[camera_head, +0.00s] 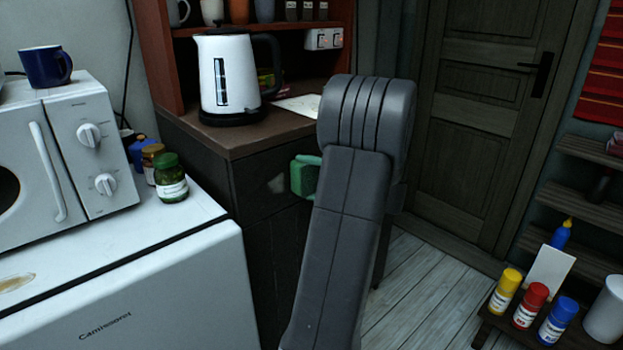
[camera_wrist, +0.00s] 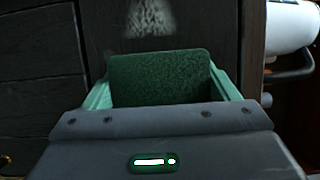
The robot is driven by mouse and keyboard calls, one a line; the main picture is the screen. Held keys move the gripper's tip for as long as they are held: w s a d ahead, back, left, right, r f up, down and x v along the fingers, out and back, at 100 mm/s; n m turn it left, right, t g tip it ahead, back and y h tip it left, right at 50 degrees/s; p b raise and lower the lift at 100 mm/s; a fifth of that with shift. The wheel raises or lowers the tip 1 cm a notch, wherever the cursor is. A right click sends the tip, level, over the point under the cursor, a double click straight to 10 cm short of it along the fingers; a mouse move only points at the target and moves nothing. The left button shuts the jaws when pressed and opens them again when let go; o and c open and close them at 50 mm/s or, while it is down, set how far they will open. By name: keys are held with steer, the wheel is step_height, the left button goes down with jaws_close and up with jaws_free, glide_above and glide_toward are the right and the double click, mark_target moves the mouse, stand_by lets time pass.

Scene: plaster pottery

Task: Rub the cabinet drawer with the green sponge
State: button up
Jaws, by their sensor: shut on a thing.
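The green sponge (camera_wrist: 160,78) is held between the two light green fingers of my gripper (camera_wrist: 165,95) in the wrist view. My gripper is shut on it. In the head view the green at the end of my arm (camera_head: 304,175) is in front of the cabinet, partly hidden by my arm. The dark wooden cabinet drawer (camera_head: 255,190) has a pale smudge on its front. That smudge (camera_wrist: 150,17) also shows above the sponge in the wrist view. I cannot tell whether the sponge touches the drawer.
A white kettle (camera_head: 228,75) and a paper (camera_head: 300,104) are on the cabinet top. A white microwave (camera_head: 75,150) and jars (camera_head: 170,180) stand on the white appliance (camera_head: 150,300) at left. Paint bottles (camera_head: 530,305) stand on a low shelf at right. Floor (camera_head: 425,285) is clear near the door.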

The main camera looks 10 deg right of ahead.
mark_target(263, 188)
steer(key=shift+s+a+b, duration=0.45)
steer(key=shift+s+a, duration=0.5)
steer(key=shift+a, duration=0.35)
steer(key=shift+s+a+b, duration=0.5)
steer(key=shift+s+a, duration=0.4)
steer(key=shift+a, duration=0.45)
steer(key=shift+s+a+b, duration=0.45)
steer(key=shift+s+a, duration=0.5)
steer(key=shift+a, duration=0.35)
steer(key=shift+s+d+b, duration=0.25)
steer(key=shift+s+d, duration=0.65)
steer(key=shift+s, duration=0.3)
steer(key=shift+s+d+b, duration=0.25)
steer(key=shift+s+d, duration=0.6)
steer(key=shift+s, duration=0.35)
steer(key=shift+s+d, duration=0.1)
steer(key=shift+s+d, duration=0.8)
steer(key=shift+s, duration=0.3)
